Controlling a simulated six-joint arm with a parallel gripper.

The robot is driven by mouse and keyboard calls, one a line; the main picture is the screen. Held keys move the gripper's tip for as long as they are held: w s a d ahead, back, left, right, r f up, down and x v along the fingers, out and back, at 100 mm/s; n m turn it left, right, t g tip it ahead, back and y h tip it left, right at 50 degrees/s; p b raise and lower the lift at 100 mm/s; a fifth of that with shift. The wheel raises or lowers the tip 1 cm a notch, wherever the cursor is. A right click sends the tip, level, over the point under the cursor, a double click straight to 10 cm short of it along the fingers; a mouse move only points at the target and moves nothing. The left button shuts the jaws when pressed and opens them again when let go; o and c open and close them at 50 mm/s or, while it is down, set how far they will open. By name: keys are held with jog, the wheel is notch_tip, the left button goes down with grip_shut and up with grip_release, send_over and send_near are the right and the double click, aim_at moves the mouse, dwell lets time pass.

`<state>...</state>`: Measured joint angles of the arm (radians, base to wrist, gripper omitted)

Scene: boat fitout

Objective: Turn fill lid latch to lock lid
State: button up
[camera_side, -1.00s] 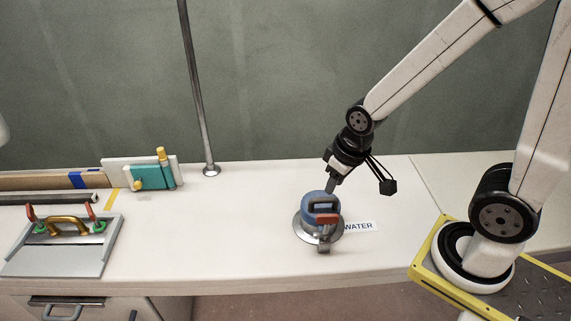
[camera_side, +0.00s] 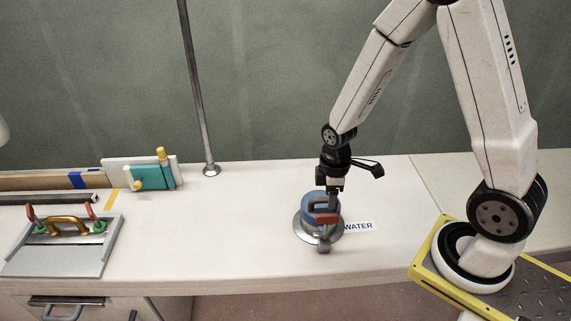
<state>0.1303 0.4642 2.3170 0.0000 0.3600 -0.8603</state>
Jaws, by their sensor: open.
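The blue fill lid (camera_side: 309,215) sits on a round metal plate (camera_side: 301,232) on the white counter, with a dark handle across its top. The latch (camera_side: 326,218) is a red piece at the lid's front right, with a grey metal part below it. My gripper (camera_side: 332,204) points down at the back right of the lid, close above the dark handle and the latch. It is open. Whether its fingers touch the handle or the latch cannot be told from this view.
A "WATER" label (camera_side: 359,226) lies right of the plate. A metal pole (camera_side: 197,95) rises behind to the left. A grey hatch (camera_side: 62,258) with a brass handle and a teal valve block (camera_side: 152,177) stand at the left. The counter between them and the lid is clear.

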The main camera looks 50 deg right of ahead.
aim_at(328, 215)
jog(key=shift+f, duration=0.2)
jog(key=shift+f, duration=3.7)
grip_shut()
